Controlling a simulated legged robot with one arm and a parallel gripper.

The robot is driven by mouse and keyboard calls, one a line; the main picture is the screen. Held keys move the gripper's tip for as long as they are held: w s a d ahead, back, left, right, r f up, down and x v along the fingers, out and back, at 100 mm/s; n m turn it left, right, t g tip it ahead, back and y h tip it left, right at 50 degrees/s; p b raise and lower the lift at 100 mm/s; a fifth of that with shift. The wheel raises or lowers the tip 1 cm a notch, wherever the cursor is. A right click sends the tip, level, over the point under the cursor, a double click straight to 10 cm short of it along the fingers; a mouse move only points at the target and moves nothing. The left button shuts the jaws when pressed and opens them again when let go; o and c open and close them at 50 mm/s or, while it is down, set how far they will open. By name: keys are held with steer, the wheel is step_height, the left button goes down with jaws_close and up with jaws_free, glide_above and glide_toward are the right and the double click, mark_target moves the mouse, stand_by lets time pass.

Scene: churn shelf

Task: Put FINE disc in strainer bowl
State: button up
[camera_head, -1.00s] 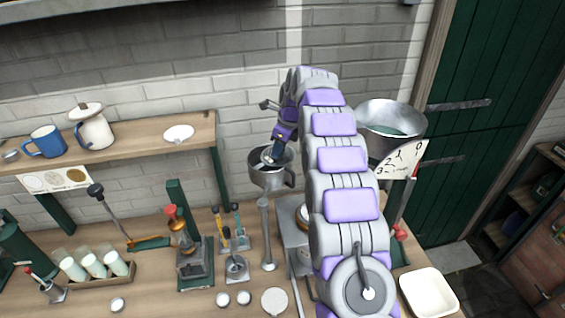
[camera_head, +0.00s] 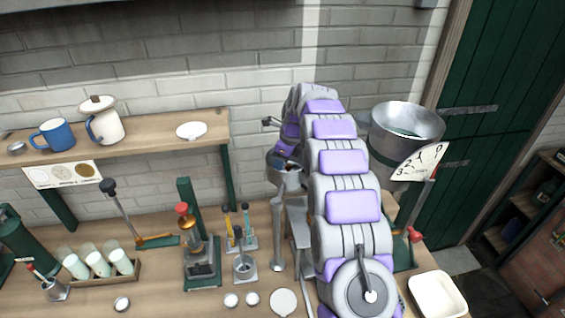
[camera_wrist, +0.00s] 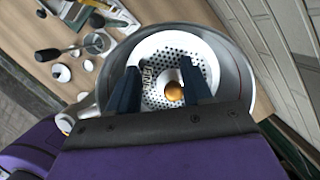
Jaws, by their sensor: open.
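The perforated metal disc (camera_wrist: 150,100) with a brass knob (camera_wrist: 174,91) lies inside the strainer bowl (camera_wrist: 238,82) in the wrist view. Dark lettering shows on the disc's left side, partly beside a finger, and seems to read FINE. My gripper (camera_wrist: 160,80) is open, its two dark fingers over the disc on either side of the knob, with gaps to it. In the head view the metal strainer bowl (camera_head: 292,180) stands on a post, and my gripper (camera_head: 283,160) is at its mouth, mostly hidden by my arm. The disc's lower edge is hidden by the gripper.
A large metal hopper (camera_head: 408,122) with a number dial stands right of my arm. A wall shelf (camera_head: 150,140) holds a blue mug (camera_head: 52,138) and a jug. The bench below carries several tools, a rack of tubes (camera_head: 98,264) and a white tray (camera_head: 437,294).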

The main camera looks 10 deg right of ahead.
steer(key=shift+w+r, duration=0.1)
steer(key=shift+r, duration=0.1)
steer(key=shift+d+p+v, duration=0.7)
steer(key=shift+p+v, duration=0.1)
steer(key=shift+v, duration=5.35)
steer(key=s+a+r+n, duration=0.2)
steer(key=s+n, duration=0.1)
steer(key=s, duration=0.2)
steer(key=s+a+r+n, duration=0.2)
steer(key=s+n, duration=0.1)
steer(key=s, duration=0.3)
steer(key=s+f+n+g+h, duration=0.1)
steer(key=s+f+n, duration=0.2)
steer(key=s, duration=1.1)
steer(key=s+f+n+g, duration=0.1)
steer(key=s+f+n, duration=0.2)
steer(key=s+n, duration=0.6)
steer(key=s+d+f+n+g+h, duration=0.1)
steer(key=s+f+n, duration=0.2)
steer(key=s, duration=1.6)
steer(key=n, duration=0.3)
steer(key=shift+n+h, duration=0.3)
steer(key=shift+f, duration=0.1)
